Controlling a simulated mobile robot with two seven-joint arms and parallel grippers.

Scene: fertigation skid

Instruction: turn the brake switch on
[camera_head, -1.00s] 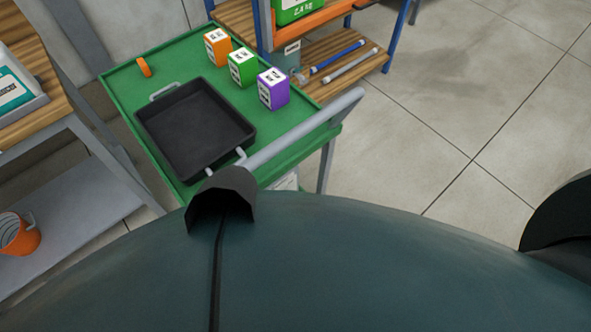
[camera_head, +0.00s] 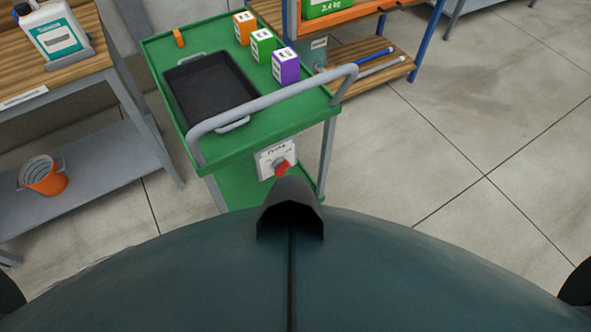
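The brake switch (camera_head: 281,167) is a red knob on a white labelled plate (camera_head: 265,158). The plate is on the near end of a green cart (camera_head: 185,135), below its grey push handle (camera_head: 270,100). The lettering is too small to read, and I cannot tell which position the knob points to. Part of my own body covers the floor just in front of the cart. Neither of my grippers is in view.
On the cart are a black tray (camera_head: 212,90) and orange (camera_head: 244,28), green (camera_head: 262,46) and purple (camera_head: 285,66) boxes. A wooden-topped bench (camera_head: 85,62) stands left, with an orange bucket (camera_head: 44,176) on its lower shelf. A shelf rack (camera_head: 395,68) stands behind. The right floor is clear.

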